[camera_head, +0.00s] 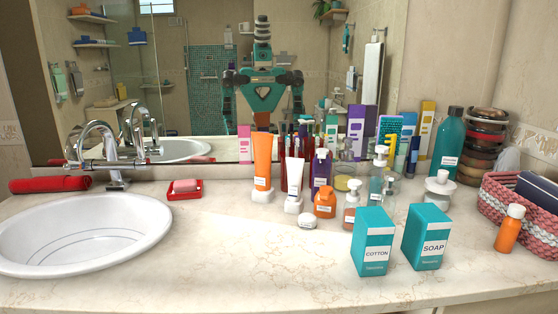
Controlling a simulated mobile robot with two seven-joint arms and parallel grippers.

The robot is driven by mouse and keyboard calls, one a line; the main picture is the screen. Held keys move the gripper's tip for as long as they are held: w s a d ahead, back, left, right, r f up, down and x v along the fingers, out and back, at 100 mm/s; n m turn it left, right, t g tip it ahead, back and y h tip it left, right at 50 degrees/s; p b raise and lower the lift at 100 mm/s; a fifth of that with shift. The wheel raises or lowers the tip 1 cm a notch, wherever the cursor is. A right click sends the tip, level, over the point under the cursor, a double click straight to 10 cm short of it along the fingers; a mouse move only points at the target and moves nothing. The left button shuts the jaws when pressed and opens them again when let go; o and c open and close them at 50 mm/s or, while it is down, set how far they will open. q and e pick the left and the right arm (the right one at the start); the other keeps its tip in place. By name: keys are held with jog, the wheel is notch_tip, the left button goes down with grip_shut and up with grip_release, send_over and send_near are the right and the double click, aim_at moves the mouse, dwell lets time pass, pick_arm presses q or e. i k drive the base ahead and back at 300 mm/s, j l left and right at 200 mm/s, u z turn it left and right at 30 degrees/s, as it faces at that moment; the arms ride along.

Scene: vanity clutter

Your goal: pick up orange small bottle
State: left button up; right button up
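An orange small bottle (508,231) with a pale cap stands upright at the right of the counter, in front of the woven basket. Another small orange bottle (324,204), squat with a dark orange top, stands in the middle group, beside a purple pump bottle (321,172). A taller orange tube (262,157) stands on a white cap behind it to the left. I cannot tell from the picture alone which one the task names. Neither of my grippers shows directly. My body appears only as a reflection (262,95) in the mirror.
Teal cotton (373,242) and soap (426,238) boxes stand at the front. The pink woven basket (520,222) is at the right edge. A sink (80,236) and red soap dish (185,195) are at left. The counter's front middle (260,265) is clear.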

aim_at(511, 225)
jog(key=z, duration=1.4)
